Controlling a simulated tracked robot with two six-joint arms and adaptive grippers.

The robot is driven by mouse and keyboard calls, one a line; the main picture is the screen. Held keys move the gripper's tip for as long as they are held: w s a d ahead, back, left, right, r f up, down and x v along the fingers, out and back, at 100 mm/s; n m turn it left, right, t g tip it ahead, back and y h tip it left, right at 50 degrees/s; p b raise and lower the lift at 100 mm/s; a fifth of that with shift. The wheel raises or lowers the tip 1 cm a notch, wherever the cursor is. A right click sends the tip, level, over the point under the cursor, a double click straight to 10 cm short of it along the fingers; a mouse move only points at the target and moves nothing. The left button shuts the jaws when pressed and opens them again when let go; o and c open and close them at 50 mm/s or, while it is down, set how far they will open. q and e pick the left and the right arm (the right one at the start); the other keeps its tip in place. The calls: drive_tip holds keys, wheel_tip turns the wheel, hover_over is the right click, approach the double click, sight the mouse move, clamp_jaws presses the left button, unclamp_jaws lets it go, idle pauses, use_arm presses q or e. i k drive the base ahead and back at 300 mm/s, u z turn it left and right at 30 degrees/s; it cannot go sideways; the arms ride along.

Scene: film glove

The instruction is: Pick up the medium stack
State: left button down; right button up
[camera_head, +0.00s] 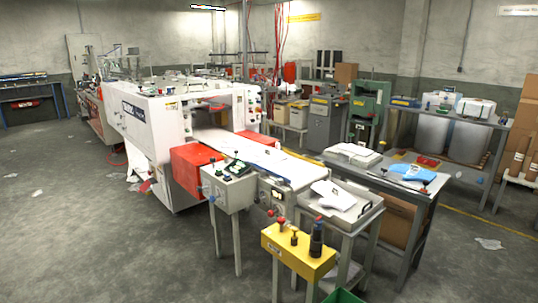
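Several white stacks are in view, and I cannot tell for sure which is the medium one. A thick white stack (352,154) lies on the left end of the grey worktable (420,183). A thinner white stack (333,195) lies tilted in the metal tray (366,211) at the end of the machine's conveyor. A small white piece (410,171) lies with a blue item on the worktable. Neither of my grippers shows in this view.
A white machine (155,130) with a conveyor (290,170) fills the middle. A yellow control box (298,254) stands in front of the tray, with a green bin (343,297) below. A control panel stand (228,185) is to its left. The floor at left is mostly clear.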

sight(267, 156)
drive_tip(key=i, duration=0.65)
drive_tip(key=z, duration=0.2)
drive_tip(key=k, duration=0.95)
drive_tip(key=u, duration=0.2)
drive_tip(key=i, duration=0.95)
drive_tip(key=z, duration=0.15)
drive_tip(key=k, duration=0.65)
drive_tip(key=u, duration=0.6)
drive_tip(key=i, duration=0.95)
drive_tip(key=u, duration=0.75)
